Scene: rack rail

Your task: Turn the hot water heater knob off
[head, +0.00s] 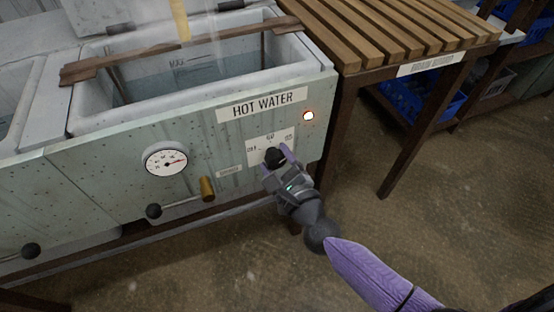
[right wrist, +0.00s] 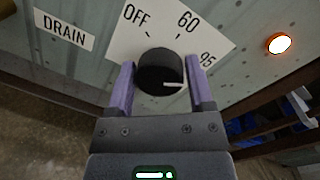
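The hot water heater knob (head: 274,157) is round and black, on a white dial plate below the HOT WATER label. In the right wrist view the knob (right wrist: 160,70) has a white pointer mark toward the right, on the 95 side and away from OFF. My right gripper (head: 279,163) is at the knob, with a purple finger on either side of it. In the right wrist view my right gripper's fingers (right wrist: 160,82) stand wide apart near the palm's outer ends; any contact with the knob is hard to judge. My left gripper is not in view.
An orange indicator lamp (head: 308,115) glows beside the dial. A round gauge (head: 166,160) and a lever with a brass end (head: 207,189) are left of the knob. A slatted wooden table (head: 400,35) stands at the right. The floor in front is clear.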

